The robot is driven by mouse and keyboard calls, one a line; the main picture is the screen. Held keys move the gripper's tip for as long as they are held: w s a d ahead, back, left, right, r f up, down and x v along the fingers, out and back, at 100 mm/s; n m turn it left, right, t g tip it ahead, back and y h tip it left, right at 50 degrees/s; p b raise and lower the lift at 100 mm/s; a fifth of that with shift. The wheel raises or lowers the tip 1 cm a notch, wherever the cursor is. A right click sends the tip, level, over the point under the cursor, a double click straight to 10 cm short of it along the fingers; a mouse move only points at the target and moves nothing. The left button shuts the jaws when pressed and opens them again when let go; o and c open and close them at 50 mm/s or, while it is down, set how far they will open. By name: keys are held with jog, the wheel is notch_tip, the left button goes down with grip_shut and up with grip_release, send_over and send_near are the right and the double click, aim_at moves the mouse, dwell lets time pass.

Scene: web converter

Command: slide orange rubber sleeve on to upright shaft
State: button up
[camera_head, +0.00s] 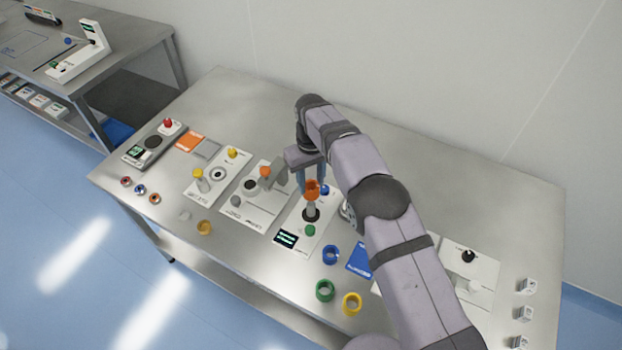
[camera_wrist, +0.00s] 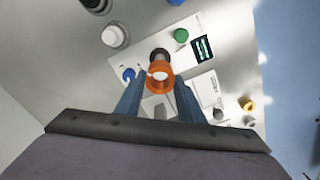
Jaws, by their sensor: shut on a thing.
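The orange rubber sleeve (camera_head: 313,187) is between the blue fingers of my gripper (camera_head: 312,182), which is shut on it. The upright shaft (camera_head: 311,208) is grey with a dark base and stands on a white panel, right under the sleeve. In the wrist view, the sleeve (camera_wrist: 160,86) shows as a ring between the fingertips of my gripper (camera_wrist: 160,80), with something pale inside its opening. The shaft (camera_wrist: 157,57) shows just beyond it. The sleeve is at the shaft's top end; I cannot tell whether it is around the shaft or just above it.
On the same panel are a green button (camera_head: 310,230), a blue button (camera_head: 323,190) and a small display (camera_head: 287,238). Loose blue (camera_head: 331,254), green (camera_head: 325,290) and yellow (camera_head: 352,303) rings lie in front. Other white device panels (camera_head: 256,205) stand to the left.

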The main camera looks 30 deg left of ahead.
aim_at(311, 203)
jog(key=shift+f+b, duration=0.9)
jog(key=shift+f, duration=0.75)
jog(key=shift+f+b, duration=1.05)
jog(key=shift+f, duration=0.3)
dwell(1.4)
jog(key=shift+f+b, duration=1.7)
jog(key=shift+f, duration=0.55)
jog(key=o, duration=1.1)
jog(key=shift+c, duration=0.2)
jog(key=shift+r, duration=0.15)
jog(key=shift+r+b, duration=1.2)
jog(key=shift+r, duration=2.4)
